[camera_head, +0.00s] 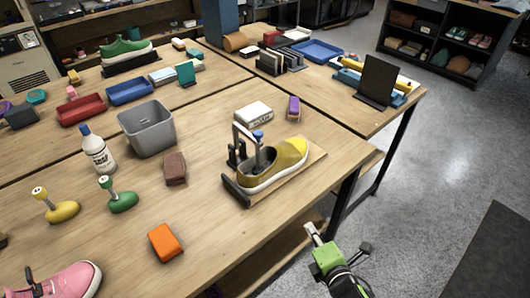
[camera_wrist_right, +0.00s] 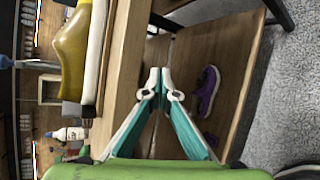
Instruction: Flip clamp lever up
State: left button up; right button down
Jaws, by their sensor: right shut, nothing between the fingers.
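A yellow sneaker (camera_head: 288,158) with a white sole sits on a wooden board (camera_head: 312,160) near the table's right edge. A clamp (camera_head: 238,153) with dark parts and a pale bent metal bar stands at the shoe's opening. A small blue tip (camera_head: 258,134) shows beside the bar; I cannot tell clearly how the lever lies. My right gripper (camera_head: 310,231) is off the table's front edge, apart from the shoe and clamp. In the right wrist view its fingertips (camera_wrist_right: 160,82) are together and empty, and the sneaker (camera_wrist_right: 72,52) shows at upper left. My left gripper is not in view.
A white box (camera_head: 254,113) and a purple brush (camera_head: 293,107) lie behind the clamp. A brown block (camera_head: 175,168), a grey bin (camera_head: 147,129) and an orange block (camera_head: 165,242) are to its left. A purple shoe (camera_wrist_right: 206,92) lies on a lower shelf.

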jog(key=a+r+n+t+y, duration=0.2)
jog(key=a+r+n+y, duration=0.1)
jog(key=r+n, duration=0.4)
jog(key=a+r+n+t+y, duration=0.2)
jog(key=a+r+n, duration=0.2)
jog(key=r+n, duration=0.3)
notch_tip(320, 180, up, 4)
jog(key=shift+a+f+n+y+b, duration=0.1)
jog(key=shift+a+n+y+b, duration=0.2)
jog(key=shift+a+y+b, duration=0.1)
jog(key=shift+w, duration=0.1)
jog(key=p, duration=0.3)
send_near(258, 140)
notch_tip(258, 140, down, 2)
jog(key=w+a, duration=0.2)
jog(key=w, duration=0.1)
jog(key=shift+w+a+r+p, duration=0.15)
jog(key=shift+w+r+p, duration=0.6)
jog(key=shift+r, duration=0.15)
jog(key=shift+w+r, duration=0.35)
jog(key=shift+w, duration=0.15)
jog(key=shift+a, duration=0.1)
jog(key=shift+p, duration=0.3)
